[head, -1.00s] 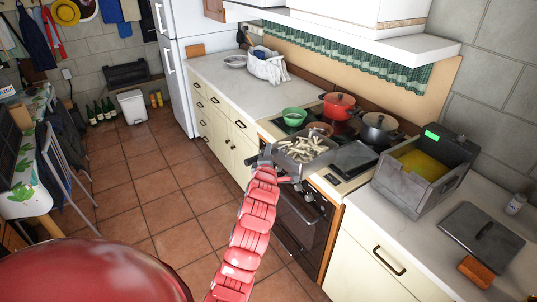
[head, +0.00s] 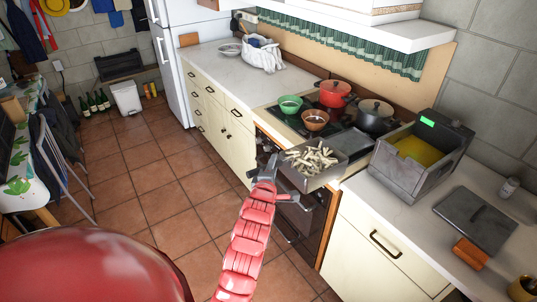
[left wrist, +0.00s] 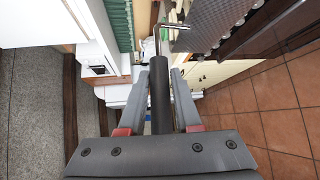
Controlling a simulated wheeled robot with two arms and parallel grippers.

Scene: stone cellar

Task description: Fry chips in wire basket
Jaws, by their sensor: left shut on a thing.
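A dark wire basket (head: 324,180) full of pale chips (head: 312,157) is in the head view, at the front edge of the cooker. It looks roughly level. My left gripper (head: 266,172) is shut on its handle, at the near left side of the basket. In the left wrist view the dark round handle (left wrist: 160,95) runs between the two fingers. The deep fryer (head: 404,176) stands open on the counter to the right of the basket, with yellow oil (head: 422,150) inside and a lit green display. My right gripper is not in view.
Behind the basket, on the hob, are a green bowl (head: 290,104), a brown bowl (head: 315,121), a red pot (head: 334,94) and a dark lidded pot (head: 375,117). A dark lid (head: 476,222) lies right of the fryer, near an orange-brown block (head: 470,253).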

